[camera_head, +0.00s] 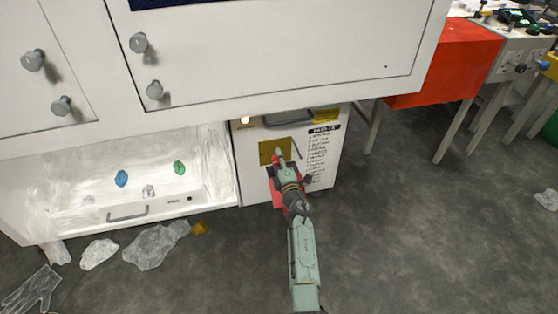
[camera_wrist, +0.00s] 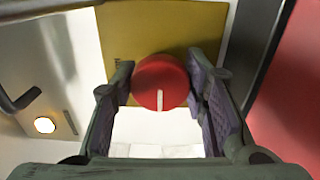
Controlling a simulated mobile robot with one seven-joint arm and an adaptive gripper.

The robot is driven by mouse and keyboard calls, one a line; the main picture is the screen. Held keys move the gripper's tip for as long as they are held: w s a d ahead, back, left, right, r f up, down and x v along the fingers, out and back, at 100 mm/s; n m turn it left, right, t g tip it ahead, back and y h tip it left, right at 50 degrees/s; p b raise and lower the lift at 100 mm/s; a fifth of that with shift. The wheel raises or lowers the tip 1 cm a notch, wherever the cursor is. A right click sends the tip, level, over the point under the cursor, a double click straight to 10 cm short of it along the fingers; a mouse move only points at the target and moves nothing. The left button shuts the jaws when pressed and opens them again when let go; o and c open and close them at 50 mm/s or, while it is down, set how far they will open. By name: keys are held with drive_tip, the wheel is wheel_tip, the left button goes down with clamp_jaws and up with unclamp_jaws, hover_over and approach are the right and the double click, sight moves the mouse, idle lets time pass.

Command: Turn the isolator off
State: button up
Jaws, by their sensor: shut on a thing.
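The isolator is a round red knob (camera_wrist: 160,80) on a yellow plate (camera_wrist: 190,25), on the front of a white cabinet. A white line on the knob points down in the wrist view. My gripper (camera_wrist: 161,92) is shut on the knob, with one finger at its left side and one at its right. In the head view the yellow plate (camera_head: 267,148) is on the cabinet's front, and a bit of red shows at my gripper (camera_head: 277,160); the arm hides much there.
A lit lamp (camera_wrist: 44,125) and a dark bar handle are left of the plate in the wrist view. A printed list (camera_head: 317,155) is on the cabinet's right. Gloves and film scraps (camera_head: 157,245) lie on the floor at left. Open floor is at right.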

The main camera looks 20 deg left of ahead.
drive_tip(key=o, duration=1.2)
drive_tip(key=shift+r, duration=0.1)
